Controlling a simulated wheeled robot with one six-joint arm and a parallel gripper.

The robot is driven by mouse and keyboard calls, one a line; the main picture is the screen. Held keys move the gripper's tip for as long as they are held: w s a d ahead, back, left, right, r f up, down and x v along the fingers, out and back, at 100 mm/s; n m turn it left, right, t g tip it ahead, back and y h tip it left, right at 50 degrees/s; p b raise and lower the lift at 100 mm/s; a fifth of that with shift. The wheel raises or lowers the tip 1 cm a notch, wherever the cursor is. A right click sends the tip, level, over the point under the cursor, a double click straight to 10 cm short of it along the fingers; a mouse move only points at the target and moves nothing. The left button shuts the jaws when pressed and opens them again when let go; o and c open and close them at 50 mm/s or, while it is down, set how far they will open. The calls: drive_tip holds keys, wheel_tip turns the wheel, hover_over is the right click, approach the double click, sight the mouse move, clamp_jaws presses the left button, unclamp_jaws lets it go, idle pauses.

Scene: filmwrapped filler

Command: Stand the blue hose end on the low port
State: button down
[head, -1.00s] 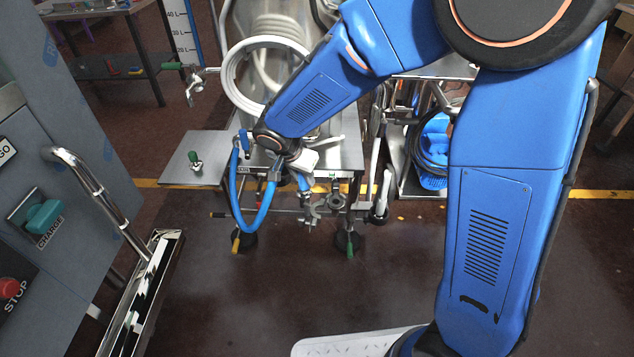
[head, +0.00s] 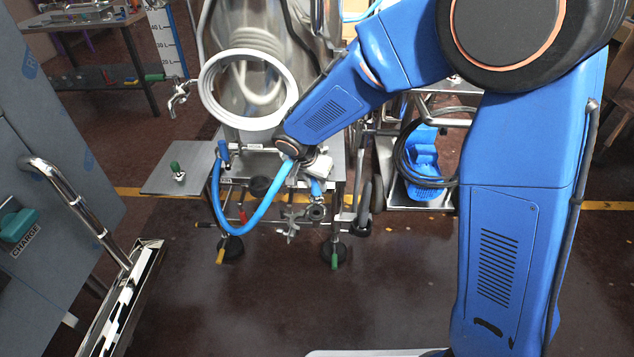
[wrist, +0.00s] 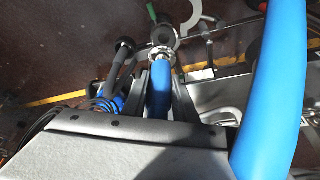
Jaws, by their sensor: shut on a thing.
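My gripper (wrist: 160,88) is shut on the blue hose end (wrist: 160,82). Its metal ferrule (wrist: 161,57) points out beyond the fingers. In the wrist view a round metal port (wrist: 163,33), apparently the low port, lies just beyond the ferrule, with an open clamp (wrist: 187,17) beside it. In the head view my gripper (head: 316,180) is above the low port (head: 316,212); the hose end (head: 316,188) points down toward it. I cannot tell whether ferrule and port touch. The blue hose (head: 238,228) hangs in a loop to the left.
A white ring (head: 250,125) stands above. A cart with a blue pump (head: 422,165) is to the right. A grey cabinet (head: 50,190) is at left. Floor in front is clear.

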sight(315, 194)
drive_tip(key=shift+f, duration=0.1)
drive_tip(key=shift+a+f, duration=0.1)
drive_tip(key=shift+f, duration=1.95)
drive_tip(key=shift+f, duration=0.25)
drive_tip(key=shift+f, duration=0.4)
drive_tip(key=shift+f, duration=0.25)
drive_tip(key=shift+f, duration=0.2)
drive_tip(key=shift+f, duration=0.2)
idle(0.6)
drive_tip(key=c, duration=1.4)
unclamp_jaws()
drive_tip(key=shift+o, duration=0.2)
